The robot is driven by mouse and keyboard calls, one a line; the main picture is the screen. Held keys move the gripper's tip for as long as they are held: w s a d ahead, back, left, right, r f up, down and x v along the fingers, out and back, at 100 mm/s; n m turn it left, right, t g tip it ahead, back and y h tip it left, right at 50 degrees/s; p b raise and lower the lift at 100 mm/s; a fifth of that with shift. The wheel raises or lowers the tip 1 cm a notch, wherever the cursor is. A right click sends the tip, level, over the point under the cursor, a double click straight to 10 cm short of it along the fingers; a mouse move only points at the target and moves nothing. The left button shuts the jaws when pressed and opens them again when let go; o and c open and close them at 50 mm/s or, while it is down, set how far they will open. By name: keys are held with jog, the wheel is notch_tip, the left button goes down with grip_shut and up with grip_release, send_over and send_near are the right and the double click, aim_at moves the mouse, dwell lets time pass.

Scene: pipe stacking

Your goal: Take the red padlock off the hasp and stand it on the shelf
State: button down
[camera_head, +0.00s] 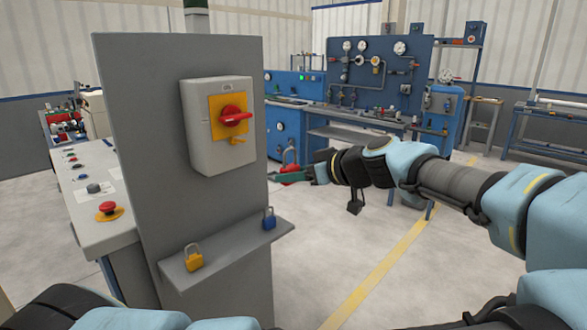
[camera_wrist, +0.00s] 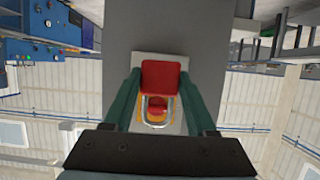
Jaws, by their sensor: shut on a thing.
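My gripper (camera_head: 291,176) is shut on the red padlock (camera_head: 290,168), its green fingers on either side of the red body. In the head view the padlock hangs upright, shackle up, in the air to the right of the grey panel. In the wrist view the red padlock (camera_wrist: 161,75) lies between the fingers, its shackle overlapping the switch box behind. The switch box (camera_head: 205,150) has a red knob on a yellow plate, with a small yellow tab (camera_head: 237,141), perhaps the hasp, below it. No padlock shows on that tab. The shelf (camera_head: 225,251) juts from the panel's lower part.
A yellow padlock (camera_head: 193,257) stands at the shelf's left and a blue padlock (camera_head: 268,218) at its right end. Bare shelf lies between them. The grey panel (camera_head: 135,120) stands beside a control desk (camera_head: 85,190). Blue workbenches are farther back.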

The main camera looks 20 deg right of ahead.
jog(key=shift+s+d+r+p, duration=0.2)
jog(key=shift+s+p, duration=0.15)
jog(key=shift+p, duration=1.8)
jog(key=shift+s+a+f+p, duration=0.1)
jog(key=shift+s+p, duration=0.35)
jog(key=shift+p, duration=1.95)
jog(key=shift+s+d+f, duration=0.1)
jog(key=shift+s+d, duration=0.25)
jog(key=shift+s, duration=0.4)
jog(key=shift+s+d+r, duration=0.1)
jog(key=shift+s+d, duration=0.3)
jog(key=shift+s, duration=0.35)
jog(key=shift+s+d+f, duration=0.1)
jog(key=shift+s+d, duration=0.25)
jog(key=shift+s, duration=0.4)
